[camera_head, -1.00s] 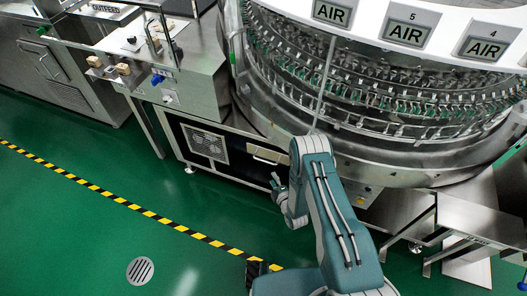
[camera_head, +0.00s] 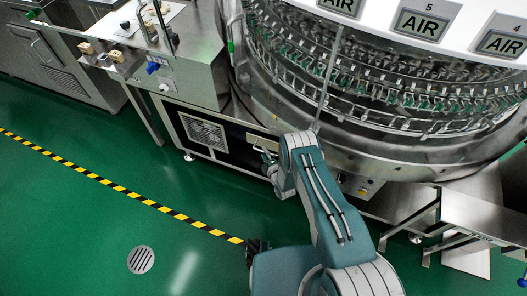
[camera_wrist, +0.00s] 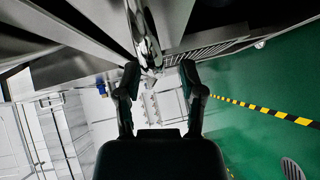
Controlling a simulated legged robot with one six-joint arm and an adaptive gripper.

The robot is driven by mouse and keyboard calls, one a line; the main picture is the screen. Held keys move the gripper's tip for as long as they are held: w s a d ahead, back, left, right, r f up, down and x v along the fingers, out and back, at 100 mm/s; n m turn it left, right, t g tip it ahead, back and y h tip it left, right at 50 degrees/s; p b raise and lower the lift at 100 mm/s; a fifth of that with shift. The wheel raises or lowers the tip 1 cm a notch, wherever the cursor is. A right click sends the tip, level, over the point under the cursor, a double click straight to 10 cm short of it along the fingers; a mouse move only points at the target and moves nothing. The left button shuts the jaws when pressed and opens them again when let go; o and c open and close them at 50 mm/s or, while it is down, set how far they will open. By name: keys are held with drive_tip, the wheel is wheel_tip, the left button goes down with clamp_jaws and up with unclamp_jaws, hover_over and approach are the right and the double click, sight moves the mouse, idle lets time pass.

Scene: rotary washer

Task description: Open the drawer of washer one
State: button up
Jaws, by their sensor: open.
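The rotary washer (camera_head: 350,150) fills the upper right of the head view. Below its left side is a low drawer front with a dark panel and a pale handle strip (camera_head: 262,140). My gripper (camera_head: 264,155) is close in front of this panel, just below the strip, partly hidden by my arm. In the wrist view, my gripper (camera_wrist: 160,72) is open, its two dark fingers apart. A shiny metal bar (camera_wrist: 146,38), which looks like the handle, lies ahead between the fingertips. I cannot tell whether it touches them. The drawer looks closed.
A vent grille (camera_head: 204,131) sits left of the handle; a steel cabinet with fittings (camera_head: 165,70) stands above it. A metal stand (camera_head: 470,215) is at right. The green floor with a yellow-black line (camera_head: 120,190) and a drain (camera_head: 141,260) is open at left.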

drive_tip(key=shift+w+a+f, duration=0.1)
drive_tip(key=shift+w+a, duration=0.25)
drive_tip(key=shift+w, duration=0.25)
clamp_jaws()
drive_tip(key=shift+s, duration=0.1)
